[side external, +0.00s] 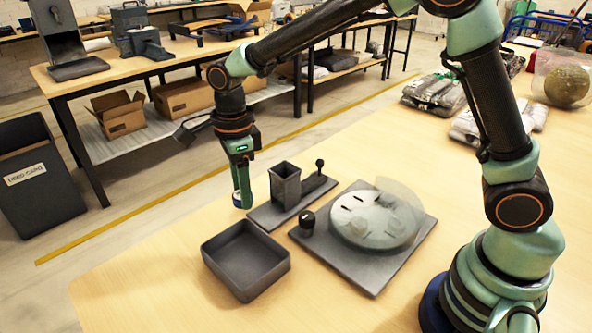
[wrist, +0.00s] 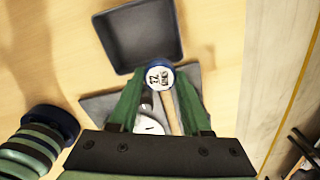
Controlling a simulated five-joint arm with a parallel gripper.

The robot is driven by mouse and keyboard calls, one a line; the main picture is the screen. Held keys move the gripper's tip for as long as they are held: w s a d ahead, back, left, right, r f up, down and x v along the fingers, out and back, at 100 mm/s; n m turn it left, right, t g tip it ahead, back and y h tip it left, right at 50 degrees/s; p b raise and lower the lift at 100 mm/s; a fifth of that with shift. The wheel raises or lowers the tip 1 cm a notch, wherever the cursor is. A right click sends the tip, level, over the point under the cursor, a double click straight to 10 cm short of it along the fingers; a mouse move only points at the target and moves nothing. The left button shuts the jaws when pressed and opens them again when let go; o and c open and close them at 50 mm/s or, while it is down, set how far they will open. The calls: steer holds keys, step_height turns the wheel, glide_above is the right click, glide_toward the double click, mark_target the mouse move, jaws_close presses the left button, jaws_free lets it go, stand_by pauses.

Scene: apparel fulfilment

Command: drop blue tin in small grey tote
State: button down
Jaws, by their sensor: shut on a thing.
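The blue tin (side external: 243,202) hangs between the fingers of my gripper (side external: 241,184) above the table. In the wrist view the tin (wrist: 158,77) shows a white face with dark print and a blue rim, and my gripper (wrist: 160,97) has a green finger on each side of it. The small grey tote (side external: 245,280) is a square open box on the table, and its visible floor is bare. In the side view the tin appears behind the tote's far edge. In the wrist view the tote (wrist: 137,38) lies just beyond the tin, which does not overlap its interior.
A grey fixture (side external: 285,186) with a square upright box and a knobbed post stands right of the tin. A dark plate (side external: 372,277) with a round pale disc lies beside the tote. Bagged goods (side external: 440,92) lie at the back right. Table around the tote's left is clear.

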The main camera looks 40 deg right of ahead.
steer(key=shift+s+a+f, duration=0.5)
steer(key=shift+a+f, duration=0.05)
steer(key=shift+f, duration=0.75)
steer(key=shift+s+a+f, duration=0.5)
steer(key=shift+a+f, duration=0.05)
steer(key=shift+f, duration=0.7)
steer(key=shift+s+a+f, duration=0.5)
steer(key=shift+a+f, duration=0.05)
steer(key=shift+f, duration=0.75)
steer(key=shift+c, duration=1.4)
jaws_free()
step_height(320, 180, up, 12)
